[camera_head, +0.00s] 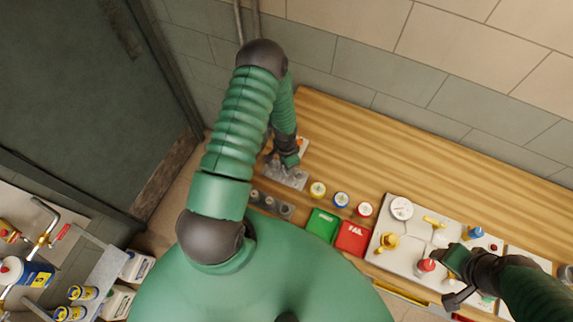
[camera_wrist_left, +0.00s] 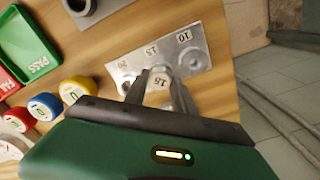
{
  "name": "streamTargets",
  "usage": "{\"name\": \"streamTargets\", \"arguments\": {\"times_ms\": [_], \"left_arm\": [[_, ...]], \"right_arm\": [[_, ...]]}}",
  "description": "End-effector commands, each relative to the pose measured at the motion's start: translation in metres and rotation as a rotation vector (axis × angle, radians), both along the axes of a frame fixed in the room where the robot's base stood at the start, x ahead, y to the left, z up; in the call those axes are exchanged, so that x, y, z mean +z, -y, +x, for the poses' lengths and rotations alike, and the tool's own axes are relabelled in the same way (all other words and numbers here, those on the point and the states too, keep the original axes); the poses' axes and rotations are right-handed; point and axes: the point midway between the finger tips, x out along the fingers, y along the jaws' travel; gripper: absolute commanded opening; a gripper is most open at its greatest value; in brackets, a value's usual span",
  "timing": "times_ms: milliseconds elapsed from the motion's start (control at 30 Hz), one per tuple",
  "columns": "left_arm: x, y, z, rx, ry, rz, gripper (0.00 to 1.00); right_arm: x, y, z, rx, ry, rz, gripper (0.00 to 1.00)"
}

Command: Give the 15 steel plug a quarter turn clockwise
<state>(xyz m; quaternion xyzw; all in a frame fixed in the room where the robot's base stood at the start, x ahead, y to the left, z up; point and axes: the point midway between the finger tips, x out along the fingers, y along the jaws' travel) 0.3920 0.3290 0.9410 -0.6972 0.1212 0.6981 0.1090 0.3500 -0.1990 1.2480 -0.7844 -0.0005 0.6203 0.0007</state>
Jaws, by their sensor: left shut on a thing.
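The steel plug (camera_wrist_left: 160,84), marked 15 on its top, stands at the 15 position of a steel plate (camera_wrist_left: 172,48) in the left wrist view. The plate is stamped 10, 15 and 20, and the 10 hole is open. My left gripper (camera_wrist_left: 158,95) is shut on the plug, one finger on each side. How deep the plug sits is hidden. In the head view my left gripper (camera_head: 286,160) reaches down over the plate (camera_head: 290,178). My right gripper (camera_head: 455,268) is at the lower right beside a red-topped knob; its jaws are unclear.
Dark cylindrical parts (camera_head: 270,203), yellow, blue and red-capped gauges (camera_head: 341,199), a green PASS tray (camera_head: 322,224) and a red FAIL tray (camera_head: 352,237) lie near the bench's front edge. A white valve panel (camera_head: 392,262) is at the right. The bench's back is clear.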

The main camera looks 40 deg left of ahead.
Motion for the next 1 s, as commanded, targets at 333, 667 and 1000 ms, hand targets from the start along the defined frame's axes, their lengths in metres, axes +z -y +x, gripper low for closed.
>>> {"name": "streamTargets", "arguments": {"times_ms": [333, 667, 1000], "left_arm": [[-0.0017, 0.0004, -0.0009, 0.005, -0.001, -0.001, 0.00], [-0.0023, 0.0007, -0.0006, -0.236, -0.001, -0.001, 0.00], [-0.0025, 0.0010, -0.0007, -0.258, -0.002, -0.001, 0.00]], "right_arm": [[-0.0007, 0.0000, 0.0001, 0.000, 0.000, 0.000, 0.56], [-0.0007, 0.0000, 0.0000, 0.000, 0.000, 0.000, 0.56], [-0.0008, 0.0000, 0.0000, 0.000, 0.000, 0.000, 0.56]]}}
